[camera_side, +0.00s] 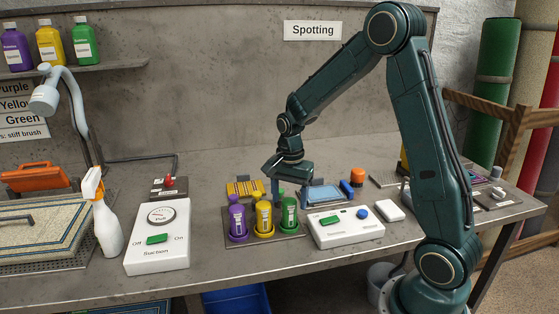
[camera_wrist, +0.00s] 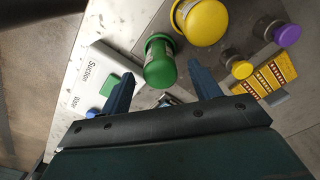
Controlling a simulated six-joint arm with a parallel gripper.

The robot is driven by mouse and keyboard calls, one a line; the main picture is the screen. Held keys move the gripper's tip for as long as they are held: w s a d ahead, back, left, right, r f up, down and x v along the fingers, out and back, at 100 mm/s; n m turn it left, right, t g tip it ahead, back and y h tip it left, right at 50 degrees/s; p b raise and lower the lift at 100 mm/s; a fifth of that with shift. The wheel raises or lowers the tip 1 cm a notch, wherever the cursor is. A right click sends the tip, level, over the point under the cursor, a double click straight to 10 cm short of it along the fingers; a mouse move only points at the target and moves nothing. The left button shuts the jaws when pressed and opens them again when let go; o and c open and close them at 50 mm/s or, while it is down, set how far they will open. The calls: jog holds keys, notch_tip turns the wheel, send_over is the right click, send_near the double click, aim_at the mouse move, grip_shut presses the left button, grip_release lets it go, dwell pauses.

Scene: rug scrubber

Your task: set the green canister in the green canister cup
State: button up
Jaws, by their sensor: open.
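The green canister (camera_side: 289,211) stands upright at the right end of a row of three on a dark tray. A green ring, the green canister cup (camera_side: 289,231), shows around its base. My gripper (camera_side: 279,192) is low, just behind the yellow and green canisters. In the wrist view the green canister (camera_wrist: 159,68) lies just ahead of the gap between the fingertips (camera_wrist: 160,84), which are spread and hold nothing. I cannot tell whether a finger touches it. Parts of the fingers are hidden in the side view.
The yellow canister (camera_side: 263,215) and purple canister (camera_side: 237,217) stand close by on the tray (camera_side: 297,240). A white control box (camera_side: 346,229) is to the right. A spray bottle (camera_side: 106,228) stands left.

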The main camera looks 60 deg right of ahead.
notch_tip(320, 180, up, 8)
dwell(0.4)
dwell(1.5)
